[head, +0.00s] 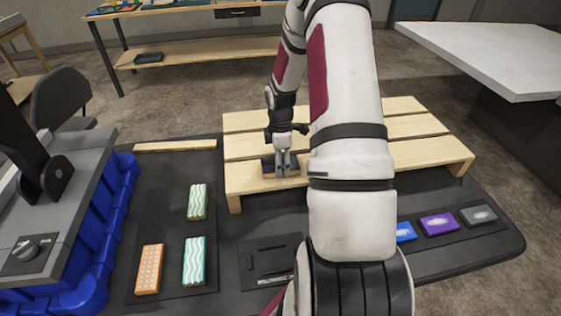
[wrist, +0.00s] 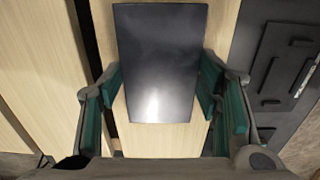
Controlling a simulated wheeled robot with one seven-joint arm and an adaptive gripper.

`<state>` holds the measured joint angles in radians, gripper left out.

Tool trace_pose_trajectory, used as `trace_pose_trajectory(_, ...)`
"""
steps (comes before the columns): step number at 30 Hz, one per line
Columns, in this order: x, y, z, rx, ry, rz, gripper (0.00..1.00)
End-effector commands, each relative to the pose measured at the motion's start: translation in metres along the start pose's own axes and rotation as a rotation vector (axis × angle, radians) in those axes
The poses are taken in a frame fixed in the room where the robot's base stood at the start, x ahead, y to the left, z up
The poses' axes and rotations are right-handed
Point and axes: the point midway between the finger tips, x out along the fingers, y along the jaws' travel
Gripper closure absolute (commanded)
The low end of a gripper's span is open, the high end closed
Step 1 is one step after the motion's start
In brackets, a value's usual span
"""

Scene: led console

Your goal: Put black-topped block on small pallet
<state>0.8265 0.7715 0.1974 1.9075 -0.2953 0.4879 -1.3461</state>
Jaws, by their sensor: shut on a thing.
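The black-topped block (wrist: 160,60) fills the upper middle of the wrist view, with a smooth, shiny dark top. My gripper (head: 283,168) is shut on it, with teal finger pads at its left and right sides in the wrist view. In the head view, the block (head: 267,168) shows as a small dark shape at the fingertips, over the front slat of the small wooden pallet (head: 255,184). It looks level and at or very near the slat; I cannot tell whether it touches. The pallet's pale slats (wrist: 40,70) also show in the wrist view.
Teal wavy-patterned blocks (head: 194,261) and an orange dotted block (head: 149,269) lie on the dark table at left. A blue bin (head: 105,220) stands further left. Blue, purple (head: 438,223) and grey packs lie at right. The pallet's other slats look clear.

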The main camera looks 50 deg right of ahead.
Motion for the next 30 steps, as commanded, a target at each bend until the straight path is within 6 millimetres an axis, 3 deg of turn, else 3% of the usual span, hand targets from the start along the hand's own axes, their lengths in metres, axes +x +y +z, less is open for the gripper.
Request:
trace_pose_trajectory(4, 0.003, 0.000, 0.000, 0.000, 0.000, -0.001, 0.73)
trace_pose_trajectory(5, 0.003, 0.000, 0.000, 0.000, 0.000, -0.001, 0.40)
trace_pose_trajectory(7, 0.003, 0.000, 0.000, 0.000, 0.000, -0.001, 0.24)
trace_pose_trajectory(8, 0.003, 0.000, 0.000, 0.000, 0.000, -0.001, 0.22)
trace_pose_trajectory(20, -0.003, 0.000, 0.000, 0.000, 0.000, 0.002, 0.22)
trace_pose_trajectory(23, -0.015, 0.001, 0.000, -0.001, 0.000, 0.003, 0.22)
trace_pose_trajectory(30, -0.064, 0.001, 0.000, 0.001, 0.000, 0.005, 0.22)
